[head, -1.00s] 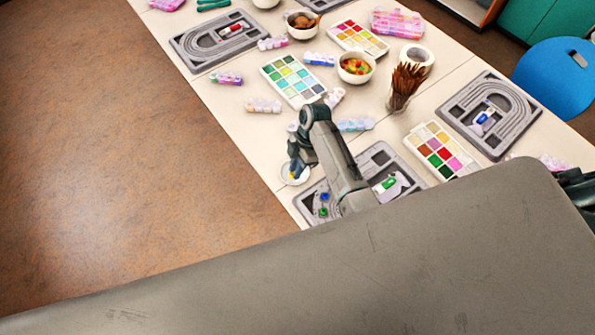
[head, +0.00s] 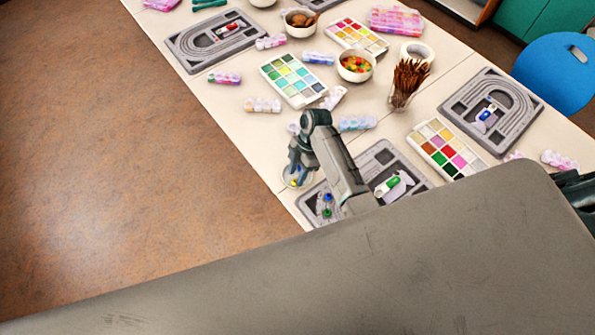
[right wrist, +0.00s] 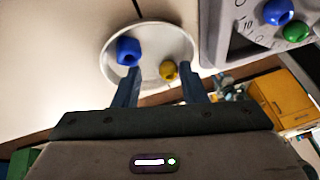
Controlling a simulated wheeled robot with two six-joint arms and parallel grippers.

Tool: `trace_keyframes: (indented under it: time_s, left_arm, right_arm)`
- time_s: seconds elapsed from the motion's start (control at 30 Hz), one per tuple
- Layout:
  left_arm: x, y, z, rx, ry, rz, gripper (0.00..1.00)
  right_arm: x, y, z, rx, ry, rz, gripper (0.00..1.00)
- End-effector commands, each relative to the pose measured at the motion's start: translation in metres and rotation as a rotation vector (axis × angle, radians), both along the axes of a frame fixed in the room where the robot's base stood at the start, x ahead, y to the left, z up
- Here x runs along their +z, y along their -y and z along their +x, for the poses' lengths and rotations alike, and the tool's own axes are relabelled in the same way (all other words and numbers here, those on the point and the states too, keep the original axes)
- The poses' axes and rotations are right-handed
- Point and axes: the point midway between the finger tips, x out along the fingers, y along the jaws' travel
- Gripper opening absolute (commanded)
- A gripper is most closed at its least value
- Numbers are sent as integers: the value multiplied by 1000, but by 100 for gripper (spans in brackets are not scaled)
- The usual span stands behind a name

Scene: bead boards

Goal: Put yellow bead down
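A yellow bead (right wrist: 168,70) lies in a small round white dish (right wrist: 160,35). In the right wrist view it sits between my right gripper's fingertips (right wrist: 160,66), nearer the right one, with gaps showing. The gripper is open and low over the dish. A blue bead (right wrist: 128,50) is in the same dish, by the left fingertip. In the head view my right gripper (head: 297,172) is over the dish (head: 307,181), and the yellow bead (head: 293,183) shows beneath it. A grey bead board (head: 405,163) stands beside the dish.
A blue bead (head: 327,198) and a green bead (head: 327,212) are on the near board. A paint palette (head: 445,150), a brush jar (head: 405,84) and a bowl of coloured beads (head: 356,67) stand further back. The table's left edge is close to the dish.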

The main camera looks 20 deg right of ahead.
Motion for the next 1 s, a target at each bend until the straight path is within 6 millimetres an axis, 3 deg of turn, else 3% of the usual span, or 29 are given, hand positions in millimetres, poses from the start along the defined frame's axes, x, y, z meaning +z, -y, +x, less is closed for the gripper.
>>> trace_keyframes:
  time_s: [0.27,0.47,0.77,0.9,1.0]
  left_arm:
    - [1,-3,2,-1,3,4,38]
    - [-2,-4,2,-2,3,5,38]
    - [-24,-5,2,-2,3,5,38]
    - [-10,-5,2,-2,2,5,38]
    - [1,-5,2,-2,2,5,38]
  right_arm:
    - [-1,0,-1,0,-2,0,41]
    - [11,3,2,-1,1,-1,41]
    - [69,27,18,0,5,-2,41]
    - [101,36,23,0,0,-2,41]
    - [110,39,25,0,-2,-1,41]
